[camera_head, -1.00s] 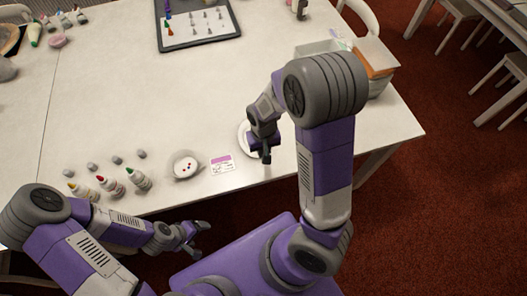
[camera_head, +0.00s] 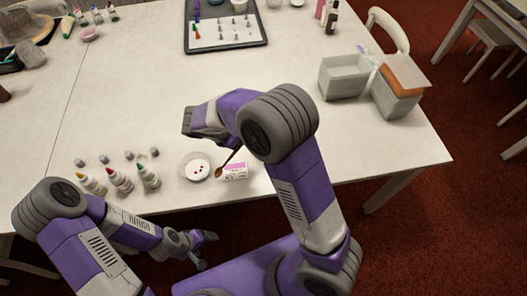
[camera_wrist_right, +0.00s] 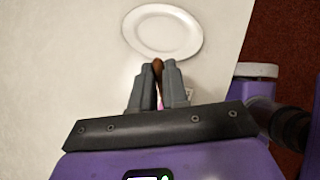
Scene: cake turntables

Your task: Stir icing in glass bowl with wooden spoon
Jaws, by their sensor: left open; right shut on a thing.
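The glass bowl (camera_head: 195,167) stands near the front edge of the table, with white icing and several red drops in it. The brown wooden spoon (camera_head: 229,161) slants down, with its head just right of the bowl, over or beside the card; I cannot tell its height. My right gripper (camera_wrist_right: 159,69) is shut on the spoon, whose brown end shows between the fingertips in the right wrist view. In the head view the right fingers are largely hidden by my arm. My left gripper (camera_head: 206,250) is open and empty, low in front of the table edge.
A pink-and-white card (camera_head: 232,171) lies right of the bowl. Several coloring bottles (camera_head: 120,181) stand to its left. A white plate (camera_wrist_right: 168,31) shows in the right wrist view. A grey bin (camera_head: 343,77) and a tray of piping tips (camera_head: 225,30) are farther off.

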